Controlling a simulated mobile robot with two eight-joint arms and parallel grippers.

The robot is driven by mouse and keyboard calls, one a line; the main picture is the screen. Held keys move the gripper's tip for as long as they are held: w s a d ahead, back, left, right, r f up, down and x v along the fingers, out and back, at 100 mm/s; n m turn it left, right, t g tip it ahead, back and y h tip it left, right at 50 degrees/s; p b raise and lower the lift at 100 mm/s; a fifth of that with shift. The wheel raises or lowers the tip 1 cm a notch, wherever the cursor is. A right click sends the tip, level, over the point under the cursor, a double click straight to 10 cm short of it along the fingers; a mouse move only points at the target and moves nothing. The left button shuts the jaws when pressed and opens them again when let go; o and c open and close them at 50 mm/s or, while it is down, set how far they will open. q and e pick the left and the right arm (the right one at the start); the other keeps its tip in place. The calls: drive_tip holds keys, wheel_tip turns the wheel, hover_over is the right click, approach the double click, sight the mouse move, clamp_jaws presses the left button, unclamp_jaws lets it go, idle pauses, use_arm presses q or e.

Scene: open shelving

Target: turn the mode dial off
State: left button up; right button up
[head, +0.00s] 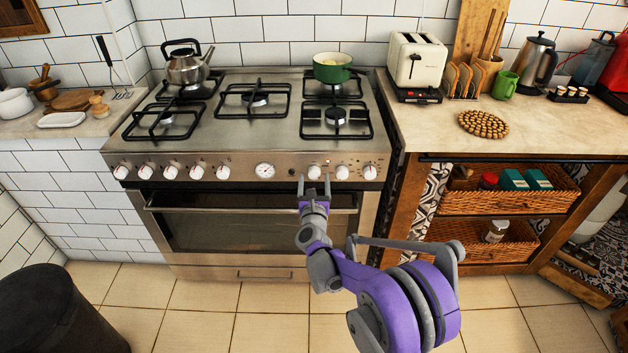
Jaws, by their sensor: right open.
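The steel stove (225,148) has a front panel with a row of several white knobs and a round gauge-like dial (264,170) near its middle. I cannot tell from markings which knob is the mode dial. My right gripper (314,183) is open and points at the panel. Its two fingers show to the left and right of the white knob (314,172) just right of the gauge. I cannot tell whether they touch it. Two more white knobs (342,172) lie further right. My left gripper is not in view.
The oven door handle (250,209) runs across below the panel, with my right arm in front of its right part. A kettle (187,66) and a green pot (332,68) stand on the hob. A black bin (55,315) stands at the lower left. The tiled floor in front is clear.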

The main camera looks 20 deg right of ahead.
drive_tip(key=shift+w+d, duration=0.1)
drive_tip(key=shift+w, duration=0.3)
clamp_jaws()
